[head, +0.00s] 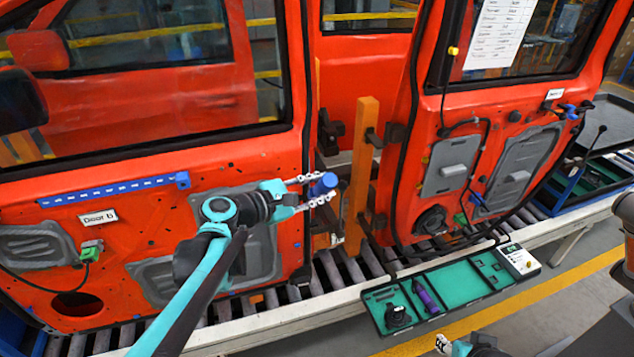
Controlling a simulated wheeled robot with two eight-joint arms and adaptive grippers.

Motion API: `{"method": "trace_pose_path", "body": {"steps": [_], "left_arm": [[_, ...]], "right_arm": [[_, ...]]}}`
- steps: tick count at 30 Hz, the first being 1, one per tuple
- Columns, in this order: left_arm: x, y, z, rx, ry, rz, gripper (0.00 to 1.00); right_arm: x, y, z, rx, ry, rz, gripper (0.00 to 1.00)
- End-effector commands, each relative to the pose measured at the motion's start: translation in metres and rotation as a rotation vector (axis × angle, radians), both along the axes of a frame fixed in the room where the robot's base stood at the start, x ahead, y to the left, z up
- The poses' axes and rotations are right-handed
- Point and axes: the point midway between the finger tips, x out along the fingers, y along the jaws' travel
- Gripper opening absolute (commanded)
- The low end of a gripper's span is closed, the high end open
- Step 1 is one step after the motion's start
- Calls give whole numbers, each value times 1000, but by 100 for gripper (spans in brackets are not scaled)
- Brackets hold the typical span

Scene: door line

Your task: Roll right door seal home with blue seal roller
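The blue seal roller (324,184) is a short blue cylinder. My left gripper (311,190) is shut on it, between its two pale fingers, in front of the gap between the two doors. The right door (425,110) is orange, with a black seal (402,140) running down its left edge. The roller is left of this seal and looks apart from it. A black strand loops below the door; I cannot tell whether it is part of the seal. My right gripper (446,346) is partly in view at the bottom edge; its opening is unclear.
The left door (140,150) carries a blue rail (115,190). An orange post (361,170) stands between the doors. A green-lined tray (455,285) on the conveyor's front edge holds a purple tool (426,297) and a black item (397,317).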

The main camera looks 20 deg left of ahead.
Motion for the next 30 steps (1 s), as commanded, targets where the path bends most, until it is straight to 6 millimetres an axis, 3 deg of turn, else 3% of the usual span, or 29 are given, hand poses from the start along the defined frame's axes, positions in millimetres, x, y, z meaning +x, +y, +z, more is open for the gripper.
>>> {"method": "trace_pose_path", "body": {"steps": [18, 30], "left_arm": [[-54, -36, 2, 1, -1, 0, 0], [-61, -41, 0, 0, 0, 0, 0]], "right_arm": [[0, 0, 22, 0, 0, 0, 40], [0, 0, 23, 0, 0, 0, 40]]}}
